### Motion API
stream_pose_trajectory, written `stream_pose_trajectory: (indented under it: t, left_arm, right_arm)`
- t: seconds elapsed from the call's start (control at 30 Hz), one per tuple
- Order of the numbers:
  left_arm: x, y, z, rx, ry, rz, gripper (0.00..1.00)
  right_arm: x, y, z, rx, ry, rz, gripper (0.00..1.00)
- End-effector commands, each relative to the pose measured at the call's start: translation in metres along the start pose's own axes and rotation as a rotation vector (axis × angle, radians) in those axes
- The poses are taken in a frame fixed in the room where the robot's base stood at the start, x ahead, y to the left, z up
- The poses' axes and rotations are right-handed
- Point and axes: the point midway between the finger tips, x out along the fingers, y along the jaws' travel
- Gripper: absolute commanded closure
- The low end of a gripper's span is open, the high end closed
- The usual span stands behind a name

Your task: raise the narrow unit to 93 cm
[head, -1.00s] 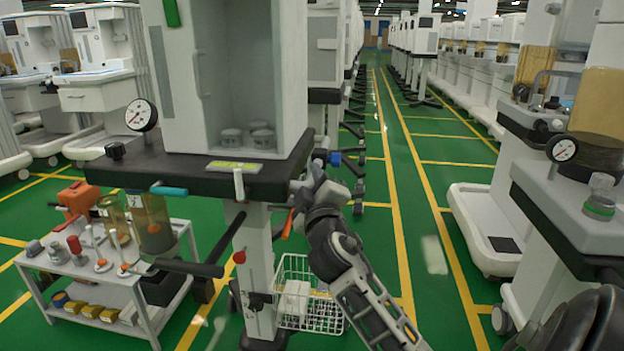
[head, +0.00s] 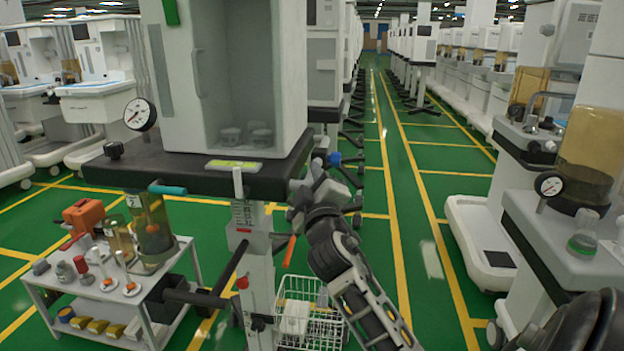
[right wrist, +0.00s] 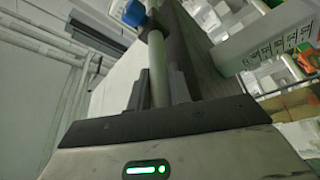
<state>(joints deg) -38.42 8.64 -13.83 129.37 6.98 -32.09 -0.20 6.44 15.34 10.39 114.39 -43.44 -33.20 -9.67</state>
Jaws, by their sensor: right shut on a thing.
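The narrow unit is a white cabinet (head: 178,85) on a dark top (head: 190,172), carried by a pale column (head: 258,270). A scale with dark marks and a red mark (head: 243,229) shows on the column just below the top; I cannot read its numbers. My right gripper (head: 313,183) is at the unit's right edge. In the right wrist view, the right gripper (right wrist: 158,88) is shut on a grey-green bar (right wrist: 157,65) with a blue end (right wrist: 134,12). The blue end also shows in the head view (head: 335,158). My left gripper is not in view.
A white trolley (head: 165,335) with flasks and small parts stands at lower left. A wire basket (head: 325,322) is low beside the column. Another cart with a gauge (head: 549,184) stands at right. A green aisle (head: 405,225) with yellow lines is clear between.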

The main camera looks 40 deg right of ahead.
Motion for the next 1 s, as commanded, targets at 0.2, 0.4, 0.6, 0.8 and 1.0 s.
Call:
stream_pose_trajectory:
  t: [0.2, 0.4, 0.6, 0.8, 1.0]
  left_arm:
    - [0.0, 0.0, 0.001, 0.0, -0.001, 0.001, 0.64]
    - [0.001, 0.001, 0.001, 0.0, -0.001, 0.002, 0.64]
    - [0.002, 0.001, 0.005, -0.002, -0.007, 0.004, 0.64]
    - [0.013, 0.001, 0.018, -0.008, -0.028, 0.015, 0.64]
    - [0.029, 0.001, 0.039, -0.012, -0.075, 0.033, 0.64]
  right_arm:
    - [-0.001, -0.003, 0.001, -0.007, -0.001, -0.005, 0.71]
    - [-0.005, -0.004, 0.002, -0.005, -0.002, -0.007, 0.71]
    - [-0.036, -0.005, 0.003, -0.004, -0.003, -0.009, 0.71]
    - [-0.086, -0.006, 0.004, -0.003, -0.004, -0.009, 0.71]
    - [-0.13, -0.006, 0.004, -0.004, -0.003, -0.007, 0.71]
